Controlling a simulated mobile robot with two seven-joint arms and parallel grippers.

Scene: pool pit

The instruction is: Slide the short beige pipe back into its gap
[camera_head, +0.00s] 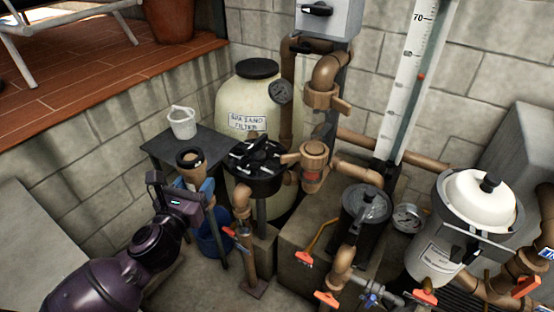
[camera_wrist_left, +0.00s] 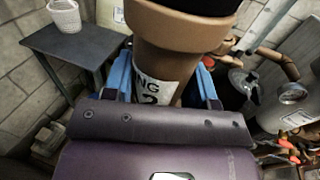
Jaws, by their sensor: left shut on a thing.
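The short beige pipe (camera_head: 190,161) is upright or nearly so in my left gripper (camera_head: 192,185), in front of the dark side table. Its top end is wider and has a dark opening. In the left wrist view the pipe (camera_wrist_left: 180,45) fills the top middle, with a white label partly reading "NG 2". The blue fingers of my left gripper (camera_wrist_left: 163,85) are shut on it, one on each side. The pipe's lower end is hidden by the gripper. I cannot tell for sure which opening in the pipework is its gap. My right gripper is not in view.
A dark side table (camera_head: 212,144) holds a white bucket (camera_head: 182,122). To the right stand the black multiport valve (camera_head: 255,158), the cream sand filter (camera_head: 238,98), the pump strainer (camera_head: 364,212) and brown pipes. A blue bucket (camera_head: 212,240) sits on the floor below the gripper.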

